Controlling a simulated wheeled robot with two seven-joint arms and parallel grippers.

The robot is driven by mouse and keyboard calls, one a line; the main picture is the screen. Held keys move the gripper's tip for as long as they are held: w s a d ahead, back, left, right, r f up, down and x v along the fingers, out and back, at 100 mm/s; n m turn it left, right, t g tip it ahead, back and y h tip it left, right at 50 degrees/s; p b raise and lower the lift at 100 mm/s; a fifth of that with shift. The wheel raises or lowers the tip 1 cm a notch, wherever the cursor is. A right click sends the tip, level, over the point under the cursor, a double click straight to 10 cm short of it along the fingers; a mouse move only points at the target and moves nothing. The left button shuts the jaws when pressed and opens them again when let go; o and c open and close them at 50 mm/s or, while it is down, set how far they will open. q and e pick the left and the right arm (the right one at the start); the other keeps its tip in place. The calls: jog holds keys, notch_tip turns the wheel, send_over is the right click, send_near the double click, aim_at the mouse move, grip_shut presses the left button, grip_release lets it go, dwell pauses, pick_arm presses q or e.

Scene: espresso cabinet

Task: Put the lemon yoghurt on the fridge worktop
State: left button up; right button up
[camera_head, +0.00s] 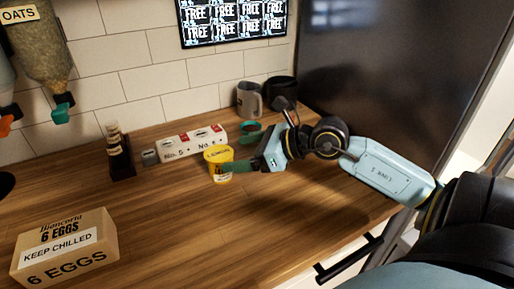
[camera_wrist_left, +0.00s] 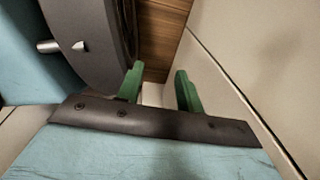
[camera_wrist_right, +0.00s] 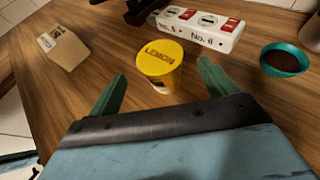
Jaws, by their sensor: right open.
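The lemon yoghurt (camera_head: 218,164) is a small yellow tub with a yellow lid, upright on the wooden worktop (camera_head: 190,235). In the right wrist view the tub (camera_wrist_right: 161,66) stands just ahead of and between the green fingertips, its lid reading LEMON. My right gripper (camera_head: 237,152) is open, its fingers low at the tub's right side; it also shows in the right wrist view (camera_wrist_right: 160,88). My left gripper (camera_wrist_left: 155,85) is in its own wrist view only, fingers apart with nothing between them, near a pale panel.
A white power strip (camera_head: 193,144) lies behind the tub. A teal bowl (camera_head: 250,132) and grey mug (camera_head: 249,99) stand behind my right gripper. An egg box (camera_head: 66,248) is at front left, a dark bottle holder (camera_head: 120,155) at back left. The front middle is clear.

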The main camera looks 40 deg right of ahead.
jog(key=shift+v, duration=1.95)
